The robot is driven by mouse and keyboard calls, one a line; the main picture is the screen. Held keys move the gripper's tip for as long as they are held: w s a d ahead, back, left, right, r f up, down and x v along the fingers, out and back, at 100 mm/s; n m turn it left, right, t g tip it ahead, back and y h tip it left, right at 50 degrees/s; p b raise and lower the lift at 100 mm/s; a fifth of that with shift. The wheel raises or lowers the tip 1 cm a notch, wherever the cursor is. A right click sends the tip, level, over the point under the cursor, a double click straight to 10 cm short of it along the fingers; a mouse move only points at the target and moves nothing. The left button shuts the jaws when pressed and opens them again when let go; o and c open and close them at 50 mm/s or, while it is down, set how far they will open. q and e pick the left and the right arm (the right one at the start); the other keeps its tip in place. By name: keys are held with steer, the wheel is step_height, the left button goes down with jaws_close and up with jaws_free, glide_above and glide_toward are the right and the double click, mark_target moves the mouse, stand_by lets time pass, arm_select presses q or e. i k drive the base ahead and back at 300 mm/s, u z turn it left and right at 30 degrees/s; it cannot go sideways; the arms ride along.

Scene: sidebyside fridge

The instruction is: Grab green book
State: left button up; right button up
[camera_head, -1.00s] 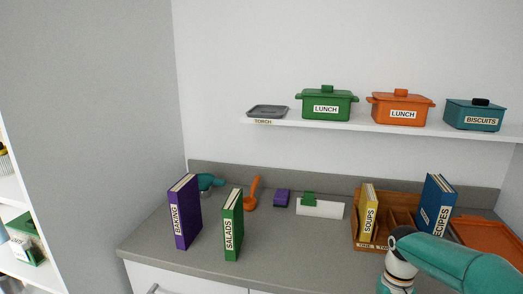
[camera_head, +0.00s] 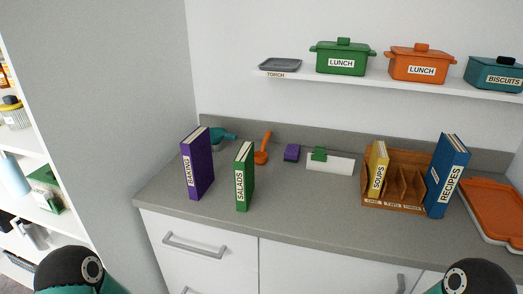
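The green book (camera_head: 244,176), labelled SALADS, stands upright on the grey counter (camera_head: 300,215) near its front edge. The purple BAKING book (camera_head: 197,164) stands to its left, with a gap between them. Parts of my arms show at the bottom left and bottom right corners of the head view. Neither gripper is in view, and nothing is touching the green book.
Right of the green book are an orange utensil (camera_head: 263,148), a purple block (camera_head: 291,152), a white card with a green clip (camera_head: 330,164), a wooden rack (camera_head: 408,181) with the yellow SOUPS book (camera_head: 377,168), the blue RECIPES book (camera_head: 446,176) and an orange tray (camera_head: 494,208). A shelf (camera_head: 390,83) hangs above.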

mark_target(244, 162)
steer(key=z, duration=0.65)
steer(key=i, duration=0.7)
steer(key=u, duration=1.85)
